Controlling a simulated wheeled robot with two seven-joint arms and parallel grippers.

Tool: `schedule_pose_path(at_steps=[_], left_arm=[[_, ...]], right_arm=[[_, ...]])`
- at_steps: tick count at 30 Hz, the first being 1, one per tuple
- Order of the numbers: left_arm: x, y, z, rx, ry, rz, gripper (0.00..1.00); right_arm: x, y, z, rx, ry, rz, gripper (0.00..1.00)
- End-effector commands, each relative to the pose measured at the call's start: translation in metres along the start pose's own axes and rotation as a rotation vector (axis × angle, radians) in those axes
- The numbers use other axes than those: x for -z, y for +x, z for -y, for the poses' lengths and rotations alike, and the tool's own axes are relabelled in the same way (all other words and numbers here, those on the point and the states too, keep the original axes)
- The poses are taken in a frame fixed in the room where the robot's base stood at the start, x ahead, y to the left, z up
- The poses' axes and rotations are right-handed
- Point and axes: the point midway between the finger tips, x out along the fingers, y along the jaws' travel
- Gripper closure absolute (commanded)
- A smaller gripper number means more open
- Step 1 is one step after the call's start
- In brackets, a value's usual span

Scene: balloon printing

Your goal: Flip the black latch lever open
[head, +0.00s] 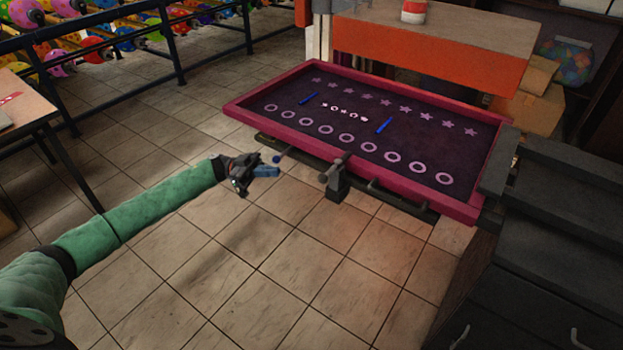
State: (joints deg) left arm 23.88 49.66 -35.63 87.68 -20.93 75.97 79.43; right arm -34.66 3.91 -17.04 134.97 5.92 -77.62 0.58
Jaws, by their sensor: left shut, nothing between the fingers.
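A magenta-framed printing screen (472,213) with a dark mesh lies nearly flat at the upper right. A dark latch-like clamp (338,183) sits at the middle of its front edge. A thin lever with a small dark blue ball end (276,159) sticks out at the front left of the screen. I cannot tell which of these parts is the black latch lever. My left gripper (267,171) is shut and empty, just below the ball end and left of the clamp. I cannot tell whether it touches the lever. My right gripper is out of view.
A dark rail (388,198) runs under the screen's front edge. A dark cabinet (530,290) stands at the lower right. An orange-fronted table (430,58) is behind the screen. A balloon rack (178,58) is at the upper left. The tiled floor in front is clear.

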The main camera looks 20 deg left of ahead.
Motion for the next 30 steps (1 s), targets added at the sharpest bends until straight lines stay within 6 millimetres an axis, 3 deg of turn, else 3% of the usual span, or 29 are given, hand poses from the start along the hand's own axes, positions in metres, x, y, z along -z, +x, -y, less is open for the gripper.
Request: schedule_pose_path(at_steps=[6, 18, 23, 30], left_arm=[[0.014, -0.022, -0.004, -0.067, -0.03, 0.037, 1.0], [0.015, -0.023, -0.005, -0.075, -0.034, 0.039, 1.0], [0.016, -0.012, -0.005, -0.074, -0.034, 0.038, 1.0], [0.016, 0.027, -0.009, -0.076, -0.035, 0.037, 1.0]], right_arm=[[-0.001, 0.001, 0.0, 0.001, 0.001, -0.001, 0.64], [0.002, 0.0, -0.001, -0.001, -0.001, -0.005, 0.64], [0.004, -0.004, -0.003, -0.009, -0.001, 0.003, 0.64], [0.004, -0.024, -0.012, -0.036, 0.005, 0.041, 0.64]])
